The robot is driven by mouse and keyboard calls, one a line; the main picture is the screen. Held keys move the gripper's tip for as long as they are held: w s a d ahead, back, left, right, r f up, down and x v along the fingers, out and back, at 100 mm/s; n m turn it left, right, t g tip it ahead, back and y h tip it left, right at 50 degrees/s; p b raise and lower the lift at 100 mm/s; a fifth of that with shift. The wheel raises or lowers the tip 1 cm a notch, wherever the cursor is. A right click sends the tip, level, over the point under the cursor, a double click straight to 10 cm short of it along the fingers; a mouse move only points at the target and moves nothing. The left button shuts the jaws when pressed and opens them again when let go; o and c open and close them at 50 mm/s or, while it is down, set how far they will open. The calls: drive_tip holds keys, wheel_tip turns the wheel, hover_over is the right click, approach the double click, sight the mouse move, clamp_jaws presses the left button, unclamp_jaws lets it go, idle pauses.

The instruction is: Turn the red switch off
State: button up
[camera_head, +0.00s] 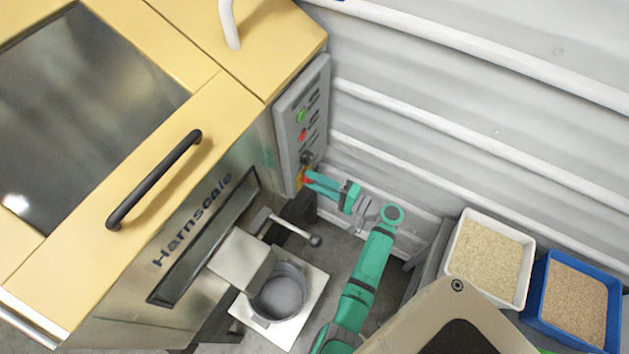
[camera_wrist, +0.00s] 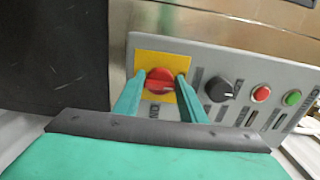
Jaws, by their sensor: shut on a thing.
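The red switch (camera_wrist: 160,80) is a round red knob on a yellow plate (camera_wrist: 146,61) at the left end of a grey control panel (camera_wrist: 232,68) in the wrist view. My gripper (camera_wrist: 157,86) has its two green fingers on either side of the red knob, closed on it. In the head view my gripper (camera_head: 309,180) reaches the lower end of the panel (camera_head: 288,112), on the side of the yellow hopper machine. The red switch is mostly hidden there by the fingertips.
A black knob (camera_wrist: 220,89), a red button (camera_wrist: 261,93) and a green button (camera_wrist: 292,98) sit along the panel. A grey bowl (camera_head: 279,293) stands below the hopper's spout. White (camera_head: 530,262) and blue (camera_head: 537,290) trays stand at right. A corrugated wall runs behind the arm.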

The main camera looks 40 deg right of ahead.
drive_tip(key=shift+s, duration=0.1)
idle(0.3)
drive_tip(key=o, duration=1.1)
drive_tip(key=v, duration=1)
drive_tip(key=shift+s+d, duration=0.1)
drive_tip(key=shift+s, duration=0.3)
drive_tip(key=shift+f, duration=0.1)
